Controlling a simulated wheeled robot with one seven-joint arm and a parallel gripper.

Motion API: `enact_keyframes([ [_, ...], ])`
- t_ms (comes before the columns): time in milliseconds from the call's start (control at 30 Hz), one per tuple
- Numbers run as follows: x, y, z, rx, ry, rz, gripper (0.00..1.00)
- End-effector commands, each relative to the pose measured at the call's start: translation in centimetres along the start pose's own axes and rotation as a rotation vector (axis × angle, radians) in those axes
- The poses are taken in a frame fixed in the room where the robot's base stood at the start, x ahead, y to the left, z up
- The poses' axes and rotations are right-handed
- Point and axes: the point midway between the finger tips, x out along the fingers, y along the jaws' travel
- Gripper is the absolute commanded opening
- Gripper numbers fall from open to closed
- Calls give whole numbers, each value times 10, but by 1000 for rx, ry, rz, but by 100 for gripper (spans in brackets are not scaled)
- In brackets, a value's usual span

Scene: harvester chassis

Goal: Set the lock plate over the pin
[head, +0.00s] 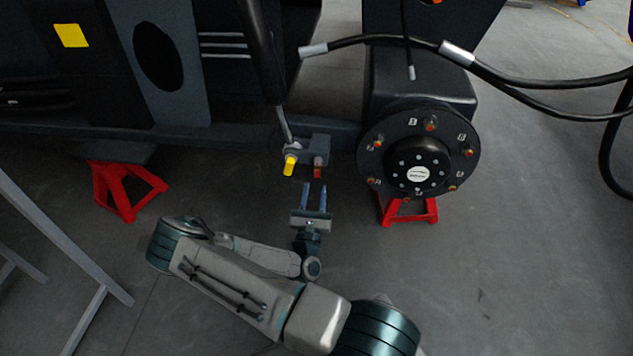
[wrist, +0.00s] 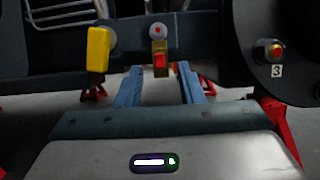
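A yellow plate-like piece (head: 290,165) hangs from the bracket at the lower end of a dark cylinder; it also shows in the wrist view (wrist: 98,50). To its right, a small brass-coloured piece with a red block (wrist: 160,60) sits below a round grey pin end (wrist: 158,31). The red block also shows in the head view (head: 318,168). I cannot tell for certain which piece is the lock plate. My gripper (head: 314,186) is open and empty, its two blue fingers (wrist: 159,72) pointing toward the red block, apart from it.
A round black hub (head: 418,150) with orange-tipped studs stands close on the right. Red stands (head: 125,190) support the dark chassis (head: 60,128). Black hoses (head: 540,83) cross at upper right. A grey metal frame (head: 75,258) is at left. The floor at right is clear.

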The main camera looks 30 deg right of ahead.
Motion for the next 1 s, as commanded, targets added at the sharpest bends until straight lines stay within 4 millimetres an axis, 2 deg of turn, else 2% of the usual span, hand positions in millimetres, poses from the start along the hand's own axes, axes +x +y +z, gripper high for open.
enact_keyframes([
  [100, 21, 0, -1, 2, -3, -2, 35],
  [300, 41, 0, -1, 1, 0, -1, 35],
  [667, 46, 0, 0, 0, 0, -1, 35],
  [700, 46, 0, 0, 0, 1, -1, 23],
  [800, 46, 0, 0, 0, 1, -1, 0],
  [1000, 46, 0, 0, 5, 1, -3, 0],
])
